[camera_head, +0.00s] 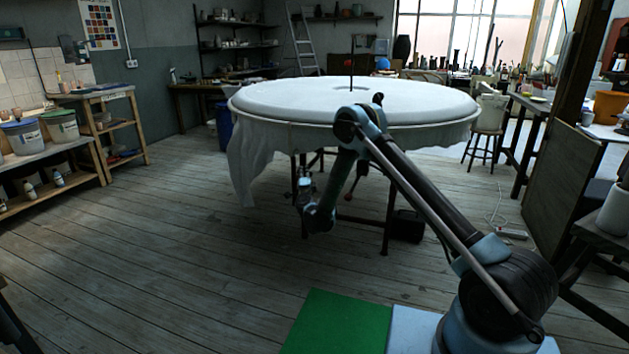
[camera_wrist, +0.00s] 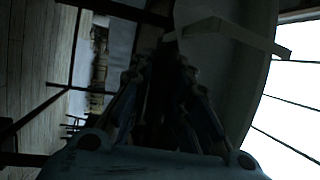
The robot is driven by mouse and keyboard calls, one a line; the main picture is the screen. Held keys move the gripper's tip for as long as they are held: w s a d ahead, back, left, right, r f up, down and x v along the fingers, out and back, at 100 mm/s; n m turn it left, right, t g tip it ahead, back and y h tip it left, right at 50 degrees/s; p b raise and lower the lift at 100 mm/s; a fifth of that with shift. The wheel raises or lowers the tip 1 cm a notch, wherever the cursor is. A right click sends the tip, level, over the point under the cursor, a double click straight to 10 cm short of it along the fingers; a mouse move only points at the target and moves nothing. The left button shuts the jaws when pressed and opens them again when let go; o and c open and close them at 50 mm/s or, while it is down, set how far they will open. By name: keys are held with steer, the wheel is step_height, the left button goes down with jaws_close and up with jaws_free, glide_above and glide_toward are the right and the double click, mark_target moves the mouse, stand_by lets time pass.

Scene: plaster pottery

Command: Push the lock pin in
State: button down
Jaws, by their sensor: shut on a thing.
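The round white plaster table (camera_head: 290,103) stands on a dark metal frame in the head view, with cloth hanging from its rim. My gripper (camera_head: 304,184) is low beneath the tabletop, beside the frame's legs at the left. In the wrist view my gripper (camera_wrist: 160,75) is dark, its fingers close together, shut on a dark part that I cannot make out. The table's underside (camera_wrist: 235,75) and a pale bar (camera_wrist: 225,32) are beyond the fingers. A red-tipped lever (camera_head: 348,197) hangs under the table to the right of my gripper. I cannot clearly tell the lock pin apart.
A dark box (camera_head: 408,226) stands on the floor by the right table leg. A stool (camera_head: 487,128) stands at the right. Shelves with buckets (camera_head: 60,126) line the left. The wooden floor at the left front is clear.

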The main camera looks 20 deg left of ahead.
steer(key=shift+w+d+r, duration=0.1)
steer(key=shift+w+r, duration=0.1)
steer(key=c, duration=1.5)
jaws_free()
steer(key=shift+r, duration=0.1)
steer(key=shift+s, duration=0.15)
steer(key=shift+s+d+f, duration=0.1)
steer(key=shift+s+f, duration=0.1)
steer(key=shift+s, duration=0.35)
steer(key=v, duration=1)
steer(key=shift+s+d+f, duration=0.1)
steer(key=shift+s+d, duration=0.15)
steer(key=shift+d, duration=0.05)
